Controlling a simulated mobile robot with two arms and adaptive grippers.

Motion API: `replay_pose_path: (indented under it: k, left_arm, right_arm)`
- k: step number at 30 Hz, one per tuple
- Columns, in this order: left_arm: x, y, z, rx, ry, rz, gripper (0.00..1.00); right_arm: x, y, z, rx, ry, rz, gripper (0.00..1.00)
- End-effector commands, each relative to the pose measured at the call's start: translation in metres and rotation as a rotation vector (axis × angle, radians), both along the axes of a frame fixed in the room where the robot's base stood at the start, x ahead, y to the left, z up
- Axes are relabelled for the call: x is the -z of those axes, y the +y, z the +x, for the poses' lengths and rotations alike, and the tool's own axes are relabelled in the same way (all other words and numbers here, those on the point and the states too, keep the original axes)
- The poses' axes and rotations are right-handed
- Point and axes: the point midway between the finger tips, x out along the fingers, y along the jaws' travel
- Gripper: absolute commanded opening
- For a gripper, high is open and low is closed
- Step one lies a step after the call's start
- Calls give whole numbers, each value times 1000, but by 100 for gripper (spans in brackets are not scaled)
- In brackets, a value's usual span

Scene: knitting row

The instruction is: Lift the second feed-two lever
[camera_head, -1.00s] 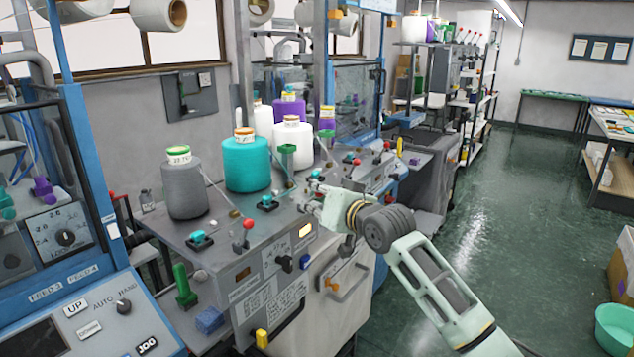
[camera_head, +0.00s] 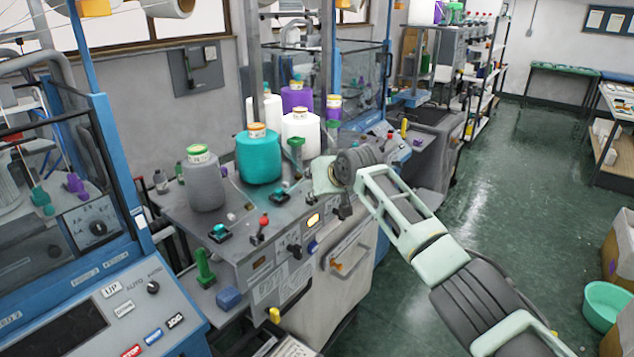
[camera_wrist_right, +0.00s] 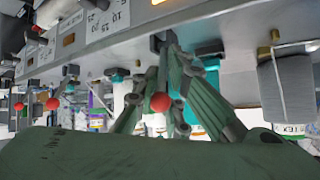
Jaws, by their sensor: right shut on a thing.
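The knitting machine's grey control deck (camera_head: 240,228) carries levers with red ball knobs. One red-knobbed lever (camera_head: 264,220) stands free near the front edge, left of my right gripper (camera_head: 322,176). In the right wrist view, which is upside down, the gripper's fingers (camera_wrist_right: 167,62) converge on a lever just below its red knob (camera_wrist_right: 160,102). The knob sits between the fingers, on the palm side. The gripper is shut on this lever. In the head view the gripper hides it, so its tilt cannot be told. My left gripper is not in view.
Grey (camera_head: 204,182), teal (camera_head: 258,158) and white (camera_head: 300,135) yarn cones stand behind the levers. A green post (camera_head: 205,268) and a blue block (camera_head: 229,298) are at the deck's front left.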

Motion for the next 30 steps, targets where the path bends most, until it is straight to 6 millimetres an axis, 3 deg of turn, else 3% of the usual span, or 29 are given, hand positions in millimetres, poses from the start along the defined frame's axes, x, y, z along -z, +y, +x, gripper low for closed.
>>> replay_pose_path:
  k: [11,12,18,30]
  left_arm:
    - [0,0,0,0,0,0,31]
    - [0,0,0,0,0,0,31]
    - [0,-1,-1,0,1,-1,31]
    - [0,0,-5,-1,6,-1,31]
  right_arm:
    - [3,1,-1,-4,6,-10,0]
    - [3,1,-1,-4,6,-10,10]
    - [2,1,-1,-2,5,-7,25]
    - [-1,0,-2,-2,2,-2,25]
